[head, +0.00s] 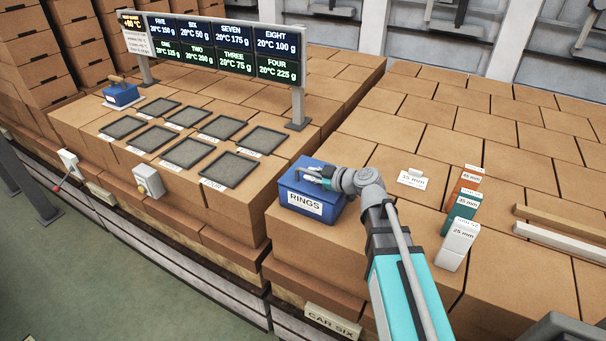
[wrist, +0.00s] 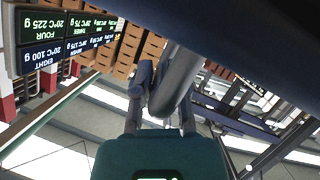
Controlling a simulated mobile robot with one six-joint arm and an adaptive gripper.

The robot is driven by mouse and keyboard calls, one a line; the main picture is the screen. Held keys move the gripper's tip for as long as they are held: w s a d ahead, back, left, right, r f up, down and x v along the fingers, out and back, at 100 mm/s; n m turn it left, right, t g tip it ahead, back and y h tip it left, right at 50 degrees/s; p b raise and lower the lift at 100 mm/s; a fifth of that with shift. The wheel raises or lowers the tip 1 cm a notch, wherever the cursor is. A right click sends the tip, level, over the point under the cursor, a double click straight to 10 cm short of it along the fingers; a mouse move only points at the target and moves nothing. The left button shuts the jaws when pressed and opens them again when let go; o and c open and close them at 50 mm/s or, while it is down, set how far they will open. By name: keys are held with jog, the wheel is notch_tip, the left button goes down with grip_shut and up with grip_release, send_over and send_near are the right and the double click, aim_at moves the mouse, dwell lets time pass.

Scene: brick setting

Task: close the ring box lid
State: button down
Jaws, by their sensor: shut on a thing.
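The blue ring box (head: 302,203), with a white label reading RINGS, stands near the front left corner of the right-hand brick stack. My gripper (head: 318,176) reaches across its top from the right and covers much of the lid area, so the lid's exact angle cannot be told.
To the right stand an orange box (head: 466,181), a teal box (head: 459,212) and a white 25 mm box (head: 455,246). Rails (head: 560,228) lie farther right. Several dark trays (head: 184,153) and a display board (head: 220,45) occupy the left stack. Bricks behind the ring box are clear.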

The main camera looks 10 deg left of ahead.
jog(key=c, duration=0.6)
grip_release()
jog(key=shift+w+d+f, duration=0.1)
jog(key=shift+c, duration=0.2)
jog(key=shift+s+r, duration=0.2)
